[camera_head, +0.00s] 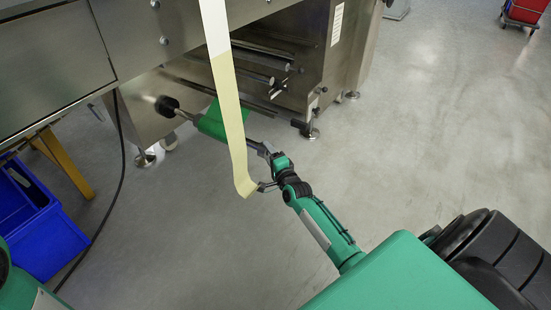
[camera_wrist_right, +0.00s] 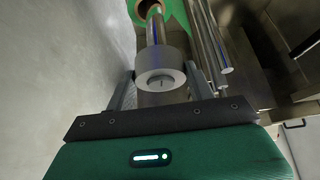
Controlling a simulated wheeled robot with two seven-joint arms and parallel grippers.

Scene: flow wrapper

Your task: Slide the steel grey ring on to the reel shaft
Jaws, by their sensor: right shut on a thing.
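The steel grey ring (camera_wrist_right: 160,68) sits between the two fingers of my right gripper (camera_wrist_right: 160,88) in the wrist view, and the gripper is shut on it. The reel shaft (camera_wrist_right: 155,28) runs from the ring back to the green reel. The ring appears to be around the shaft near its free end, whose round face shows in the ring's middle. In the head view my right gripper (camera_head: 261,168) is at the right end of the shaft, beside the hanging film; the ring cannot be made out there. My left gripper is out of view.
The green reel (camera_head: 212,122) is on the shaft under the steel machine (camera_head: 180,30). A pale film strip (camera_head: 233,130) hangs down in front. Steel rollers (camera_wrist_right: 210,45) run beside the shaft.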

